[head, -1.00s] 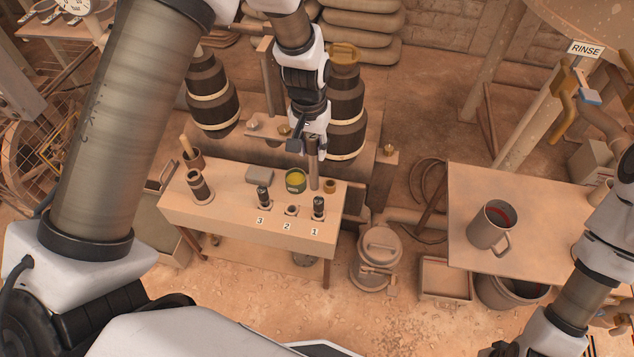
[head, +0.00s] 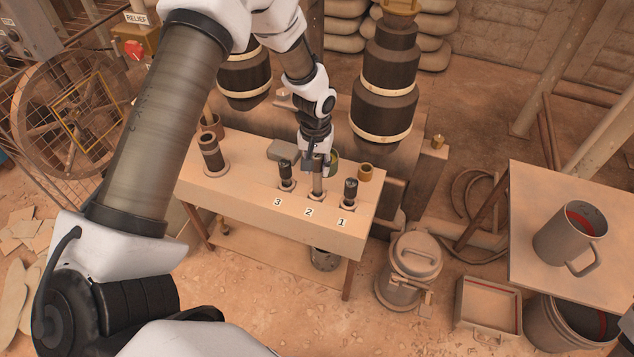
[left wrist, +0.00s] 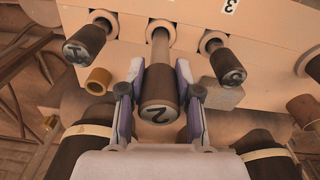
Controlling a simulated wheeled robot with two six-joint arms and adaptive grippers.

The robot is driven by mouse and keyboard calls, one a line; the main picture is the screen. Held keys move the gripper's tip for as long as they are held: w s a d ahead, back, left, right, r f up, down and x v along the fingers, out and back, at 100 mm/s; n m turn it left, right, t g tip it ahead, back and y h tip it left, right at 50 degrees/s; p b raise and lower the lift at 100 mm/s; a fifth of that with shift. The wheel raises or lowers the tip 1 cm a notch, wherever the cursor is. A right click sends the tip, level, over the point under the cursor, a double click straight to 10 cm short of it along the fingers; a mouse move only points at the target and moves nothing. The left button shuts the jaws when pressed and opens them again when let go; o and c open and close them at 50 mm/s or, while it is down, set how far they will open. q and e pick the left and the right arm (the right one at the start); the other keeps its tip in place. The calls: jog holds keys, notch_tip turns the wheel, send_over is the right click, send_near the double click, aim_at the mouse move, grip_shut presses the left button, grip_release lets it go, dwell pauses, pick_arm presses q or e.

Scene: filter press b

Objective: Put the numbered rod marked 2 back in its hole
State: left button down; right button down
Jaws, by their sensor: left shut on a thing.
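My left gripper (head: 317,168) is shut on the rod marked 2 (head: 318,184). In the left wrist view its dark head with the 2 (left wrist: 157,100) sits between the fingers (left wrist: 160,88). The pale shaft points down at the collar of hole 2 (head: 316,197), between the other two rods. Its lower end meets the collar; how deep it sits, I cannot tell. Rod 1 (head: 350,190) and rod 3 (head: 286,172) stand in their collars on either side. They also show in the left wrist view, rod 1 (left wrist: 85,47) and rod 3 (left wrist: 226,66). My right gripper is out of view.
A large banded post (head: 387,85) stands behind. A lidded pot (head: 413,258) stands at the right.

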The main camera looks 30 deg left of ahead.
aim_at(317, 181)
pick_arm(q)
notch_tip(317, 181, down, 6)
jog(key=shift+f+b, duration=0.1)
jog(key=shift+b, duration=0.4)
jog(key=c, duration=0.8)
grip_release()
